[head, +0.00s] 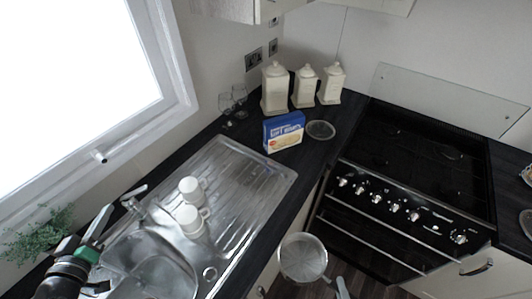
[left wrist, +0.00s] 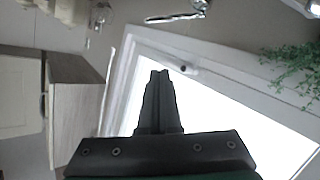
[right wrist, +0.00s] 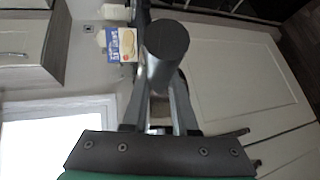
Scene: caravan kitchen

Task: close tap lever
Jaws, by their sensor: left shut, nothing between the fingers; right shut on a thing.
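The chrome tap stands at the back edge of the sink, and its lever (head: 134,191) sticks up toward the window. Chrome tap parts (left wrist: 176,17) also show at the top edge of the left wrist view. My left gripper (head: 106,212) is shut and empty, left of the lever and apart from it; its closed fingers (left wrist: 159,75) point toward the window. My right gripper (head: 342,287), low in the head view, is shut on the handle of a round pan (head: 303,258). The dark handle end (right wrist: 167,40) sits between its fingers.
Two white mugs (head: 190,187) stand on the steel drainer (head: 255,170), right of the tap. A green plant (head: 38,235) is by the window at left. A blue box (head: 284,130), canisters (head: 275,88) and glasses (head: 232,100) stand further back. The hob (head: 410,150) is at right.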

